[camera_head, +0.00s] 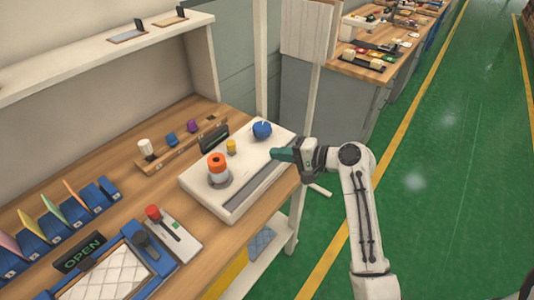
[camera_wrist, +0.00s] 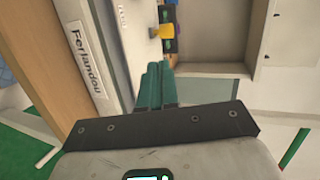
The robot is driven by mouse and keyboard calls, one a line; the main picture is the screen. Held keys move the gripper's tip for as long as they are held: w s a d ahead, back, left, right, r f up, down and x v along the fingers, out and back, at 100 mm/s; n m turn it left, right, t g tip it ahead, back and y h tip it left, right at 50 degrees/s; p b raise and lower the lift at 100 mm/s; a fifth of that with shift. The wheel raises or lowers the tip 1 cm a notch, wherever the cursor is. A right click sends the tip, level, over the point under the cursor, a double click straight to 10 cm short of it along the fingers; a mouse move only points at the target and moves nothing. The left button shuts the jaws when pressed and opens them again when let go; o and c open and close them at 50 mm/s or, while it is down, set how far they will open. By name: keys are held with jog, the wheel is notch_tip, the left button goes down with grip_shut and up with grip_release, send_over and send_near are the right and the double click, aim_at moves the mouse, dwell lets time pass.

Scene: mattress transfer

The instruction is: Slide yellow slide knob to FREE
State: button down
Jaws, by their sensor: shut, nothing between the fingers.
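The yellow slide knob (camera_head: 231,146) stands on a white panel (camera_head: 237,207) on the wooden bench, between an orange-red knob and a blue knob. A yellow piece (camera_wrist: 163,31), apparently the same knob, shows in the wrist view ahead of my fingertips, beside a dark block. My gripper (camera_head: 276,154) has teal fingers, over the panel's right end and to the right of the knob, apart from it. The fingers (camera_wrist: 160,64) are shut together with nothing between them. The FREE marking cannot be read.
The orange-red knob (camera_head: 217,163) and blue knob (camera_head: 262,129) stand up from the panel. A wooden rack (camera_head: 182,148) lies behind it. A red-topped lever (camera_head: 153,212) and an OPEN sign (camera_head: 81,254) are at front left. A label (camera_wrist: 86,62) lines the panel's side. Green floor is clear at right.

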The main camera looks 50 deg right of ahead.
jog(key=shift+v, duration=0.95)
